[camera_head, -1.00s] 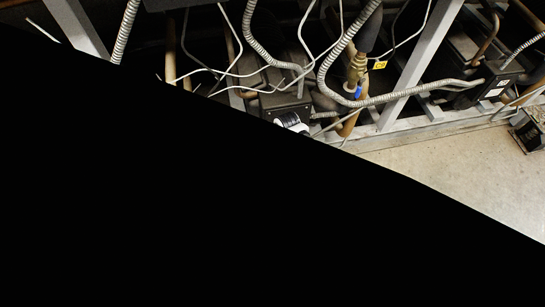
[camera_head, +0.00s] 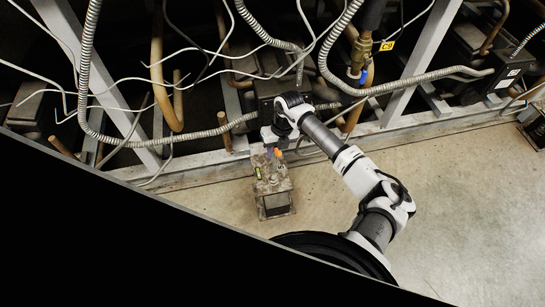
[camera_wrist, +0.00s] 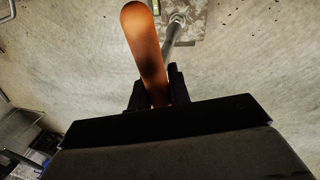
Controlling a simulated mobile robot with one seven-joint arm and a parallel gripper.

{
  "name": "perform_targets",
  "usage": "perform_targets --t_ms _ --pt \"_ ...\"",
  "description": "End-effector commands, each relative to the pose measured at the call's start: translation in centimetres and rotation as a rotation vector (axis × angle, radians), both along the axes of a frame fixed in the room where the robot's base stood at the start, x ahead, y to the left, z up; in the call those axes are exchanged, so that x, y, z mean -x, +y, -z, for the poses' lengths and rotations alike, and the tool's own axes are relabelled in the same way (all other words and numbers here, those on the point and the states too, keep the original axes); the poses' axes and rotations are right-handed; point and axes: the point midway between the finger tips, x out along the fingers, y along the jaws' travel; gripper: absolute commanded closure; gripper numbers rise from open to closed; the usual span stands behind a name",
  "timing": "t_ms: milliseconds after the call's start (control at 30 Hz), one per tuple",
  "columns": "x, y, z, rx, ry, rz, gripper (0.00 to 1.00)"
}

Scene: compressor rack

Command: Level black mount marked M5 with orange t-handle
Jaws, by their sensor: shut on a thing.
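The orange t-handle (camera_wrist: 145,45) runs up between the jaws of my gripper (camera_wrist: 155,92) in the wrist view, and the gripper is shut on it. A metal shaft (camera_wrist: 173,32) runs beside it to a mottled mount plate (camera_wrist: 193,22). In the head view, my gripper (camera_head: 270,140) is over the far end of the mount (camera_head: 272,187), with an orange bit of the handle (camera_head: 278,153) showing. The mount has a worn grey-brown top and a dark block at its near end. A yellow-green level vial (camera_head: 258,172) lies on it. No M5 mark is readable.
The rack's grey rail (camera_head: 205,163) runs just behind the mount, with pipes, conduit (camera_head: 410,85) and loose wires above. Another mount (camera_head: 535,130) stands at the far right. The concrete floor (camera_head: 450,190) is clear to the right. A black area fills the lower left.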

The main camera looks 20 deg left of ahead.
Motion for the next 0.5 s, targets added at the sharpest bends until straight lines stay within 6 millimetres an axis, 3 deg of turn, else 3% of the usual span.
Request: perform_targets --t_ms 267,500 --pt "-0.2 -0.6 0.5 0.0 -0.002 -0.395 1.0" --pt "-0.2 -0.6 3.6 -0.001 0.0 -0.399 1.0"
